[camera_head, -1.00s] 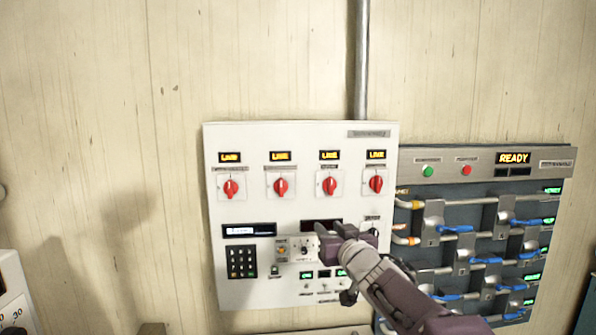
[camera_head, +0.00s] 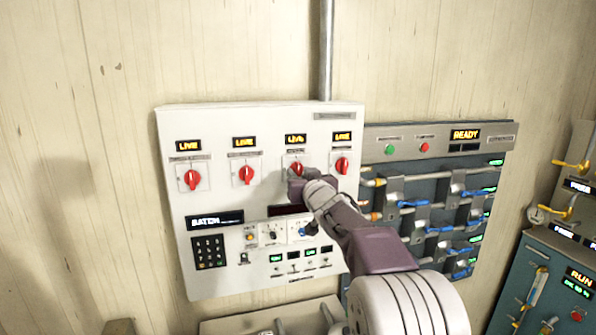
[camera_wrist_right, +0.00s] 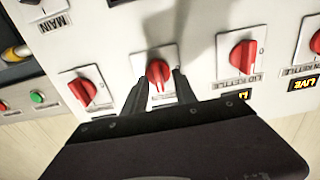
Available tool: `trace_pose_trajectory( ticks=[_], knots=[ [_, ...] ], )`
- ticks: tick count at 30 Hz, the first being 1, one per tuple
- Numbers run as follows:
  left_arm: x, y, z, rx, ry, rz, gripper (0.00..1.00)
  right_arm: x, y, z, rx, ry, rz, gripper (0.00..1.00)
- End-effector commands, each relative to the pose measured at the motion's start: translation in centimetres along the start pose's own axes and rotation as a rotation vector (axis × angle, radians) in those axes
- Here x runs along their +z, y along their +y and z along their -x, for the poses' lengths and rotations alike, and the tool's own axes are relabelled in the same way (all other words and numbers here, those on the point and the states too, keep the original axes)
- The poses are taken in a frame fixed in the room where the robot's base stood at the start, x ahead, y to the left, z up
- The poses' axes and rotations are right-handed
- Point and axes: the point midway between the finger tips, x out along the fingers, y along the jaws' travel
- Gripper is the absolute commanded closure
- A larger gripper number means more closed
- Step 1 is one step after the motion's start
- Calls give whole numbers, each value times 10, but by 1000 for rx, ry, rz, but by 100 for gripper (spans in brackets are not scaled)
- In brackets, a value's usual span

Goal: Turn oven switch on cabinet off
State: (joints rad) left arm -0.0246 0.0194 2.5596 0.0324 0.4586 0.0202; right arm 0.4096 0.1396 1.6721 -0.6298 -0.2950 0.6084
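A white switch cabinet (camera_head: 262,215) on the wall carries a row of red rotary switches, each below a lit LIVE display. My right gripper (camera_head: 296,182) is at the third red switch (camera_head: 298,168) from the left, covering its lower part. In the right wrist view, my right gripper (camera_wrist_right: 162,82) has its two fingers on either side of that switch (camera_wrist_right: 158,73), spread apart, with the red handle between their tips. I cannot tell whether the fingers touch it. The switch labels are too small or blurred for me to find the word oven. My left gripper is not in view.
Neighbouring red switches (camera_head: 246,174) and (camera_head: 342,165) stand close on both sides. A grey panel (camera_head: 400,155) with blue levers and a READY display is to the right. A teal cabinet (camera_head: 520,290) stands farther right. A conduit (camera_head: 327,50) runs up the wall.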

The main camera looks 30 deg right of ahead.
Motion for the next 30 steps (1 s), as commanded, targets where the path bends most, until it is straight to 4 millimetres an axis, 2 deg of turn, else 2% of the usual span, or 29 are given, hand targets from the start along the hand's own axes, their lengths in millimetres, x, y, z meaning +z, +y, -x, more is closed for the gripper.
trace_pose_trajectory(
  ticks=[4,11,13,15,24,30],
  knots=[
    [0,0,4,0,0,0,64,-1,0,-12,0,1,-1,66],
    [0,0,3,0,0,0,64,0,0,-14,0,1,0,66],
    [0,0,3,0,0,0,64,0,0,-14,0,1,0,80],
    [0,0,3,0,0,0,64,0,0,-14,0,1,0,100],
    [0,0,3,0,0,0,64,0,0,-14,0,0,8,100],
    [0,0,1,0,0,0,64,1,-1,-14,-1,0,74,100]
  ],
)
